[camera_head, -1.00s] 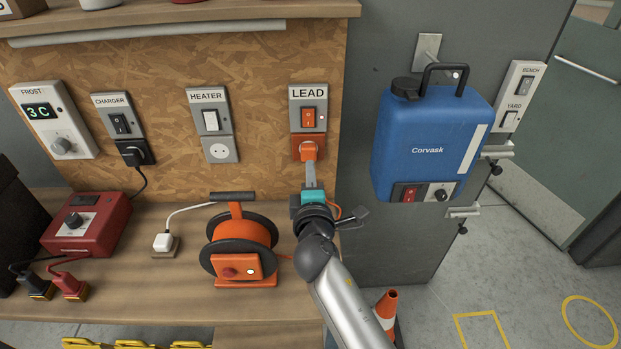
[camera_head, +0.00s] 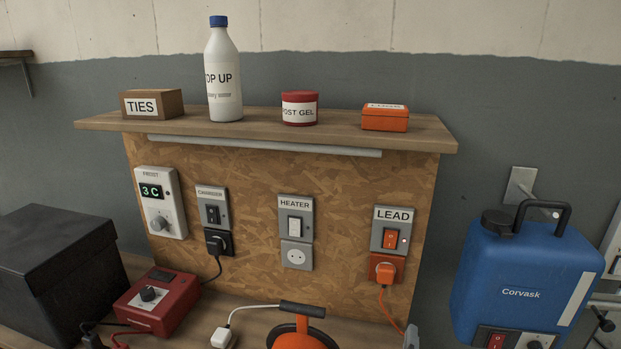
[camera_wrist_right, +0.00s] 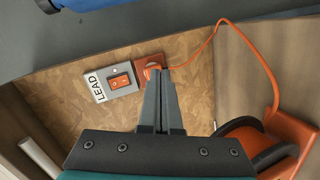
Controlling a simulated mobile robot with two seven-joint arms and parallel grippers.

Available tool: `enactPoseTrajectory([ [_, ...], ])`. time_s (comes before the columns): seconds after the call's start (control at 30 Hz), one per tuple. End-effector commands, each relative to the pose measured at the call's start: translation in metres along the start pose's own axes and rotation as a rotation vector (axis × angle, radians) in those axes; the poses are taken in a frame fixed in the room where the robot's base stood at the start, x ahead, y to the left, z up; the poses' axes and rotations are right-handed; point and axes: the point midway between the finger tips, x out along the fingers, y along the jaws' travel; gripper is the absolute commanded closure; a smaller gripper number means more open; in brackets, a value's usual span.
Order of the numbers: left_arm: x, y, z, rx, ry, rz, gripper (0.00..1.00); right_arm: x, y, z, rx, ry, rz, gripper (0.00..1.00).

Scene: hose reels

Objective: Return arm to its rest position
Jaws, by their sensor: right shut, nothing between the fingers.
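My right gripper (camera_wrist_right: 159,84) is shut and empty, its two grey fingers together in the right wrist view. In the head view only a small grey tip of it (camera_head: 411,337) shows at the bottom edge, below and right of the LEAD outlet. The orange plug (camera_head: 385,272) sits in the outlet under the orange LEAD switch (camera_head: 390,238), and its orange cable hangs down. In the right wrist view the fingertips overlap the edge of the plug (camera_wrist_right: 151,68); the head view shows them apart. My left gripper is not in view.
The orange hose-type reel (camera_head: 303,338) stands on the bench, cut off by the bottom edge. The blue Corvask unit (camera_head: 522,280) hangs right of the board. A wooden shelf (camera_head: 260,127) with a bottle and boxes juts out above. The red charger box (camera_head: 157,300) is at left.

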Motion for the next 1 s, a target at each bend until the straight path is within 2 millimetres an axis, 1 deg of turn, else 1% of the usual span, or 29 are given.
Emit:
enactPoseTrajectory([
  [0.03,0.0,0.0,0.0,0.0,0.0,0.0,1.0,-0.011,-0.013,0.021,0.094,-0.05,-0.072,1.0],
  [0.1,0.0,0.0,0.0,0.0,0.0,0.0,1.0,-0.03,-0.032,0.045,0.236,-0.123,-0.184,1.0],
  [0.17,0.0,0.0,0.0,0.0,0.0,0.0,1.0,-0.049,-0.049,0.06,0.348,-0.183,-0.283,1.0],
  [0.2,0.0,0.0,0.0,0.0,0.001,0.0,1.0,-0.062,-0.059,0.069,0.411,-0.219,-0.345,1.0],
  [0.23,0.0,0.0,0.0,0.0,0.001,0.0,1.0,-0.071,-0.066,0.073,0.452,-0.244,-0.387,1.0],
  [0.3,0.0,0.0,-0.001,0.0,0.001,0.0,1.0,-0.093,-0.081,0.081,0.532,-0.298,-0.482,1.0],
  [0.4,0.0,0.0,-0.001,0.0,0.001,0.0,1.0,-0.121,-0.095,0.088,0.614,-0.36,-0.594,1.0],
  [0.6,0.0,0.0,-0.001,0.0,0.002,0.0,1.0,-0.174,-0.115,0.095,0.716,-0.466,-0.786,1.0],
  [0.73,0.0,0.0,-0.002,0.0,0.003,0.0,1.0,-0.209,-0.122,0.097,0.755,-0.529,-0.902,1.0],
  [0.8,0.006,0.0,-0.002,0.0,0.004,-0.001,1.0,-0.196,-0.14,0.1,0.75,-0.53,-0.896,1.0],
  [0.97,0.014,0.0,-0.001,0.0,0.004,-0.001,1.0,-0.181,-0.173,0.106,0.743,-0.539,-0.901,1.0],
  [1.0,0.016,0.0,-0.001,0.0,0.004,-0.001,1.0,-0.178,-0.182,0.108,0.741,-0.542,-0.903,1.0],
])
